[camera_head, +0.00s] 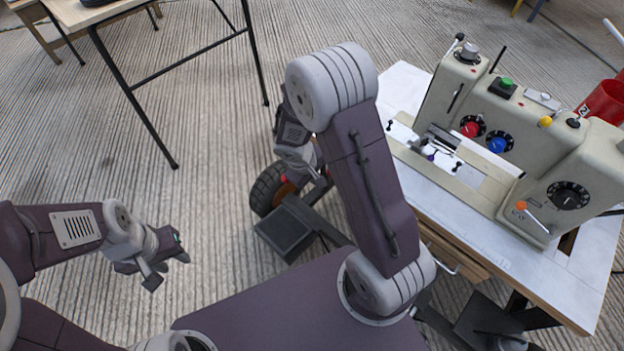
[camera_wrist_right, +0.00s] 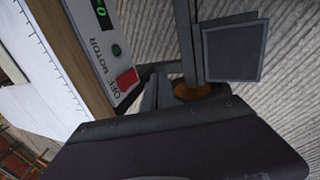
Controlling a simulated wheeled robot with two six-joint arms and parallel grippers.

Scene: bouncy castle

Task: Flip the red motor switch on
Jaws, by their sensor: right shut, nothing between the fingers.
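The red motor switch (camera_wrist_right: 127,78) sits at the end of a light grey panel (camera_wrist_right: 107,62) in the right wrist view. The panel is marked "MOTOR" and "OFF", with "OFF" beside the switch. My right gripper (camera_wrist_right: 158,80) is shut and empty, its fingers close beside the switch; I cannot tell whether they touch. In the head view the right wrist is partly hidden behind my own arm, and I cannot make out the switch there. My left gripper (camera_head: 167,264) is open and empty above the floor at the left.
A sewing machine (camera_head: 487,127) stands on a white-topped table (camera_head: 560,285) at the right. Another table (camera_head: 97,14) stands at the back left. Floor between is open.

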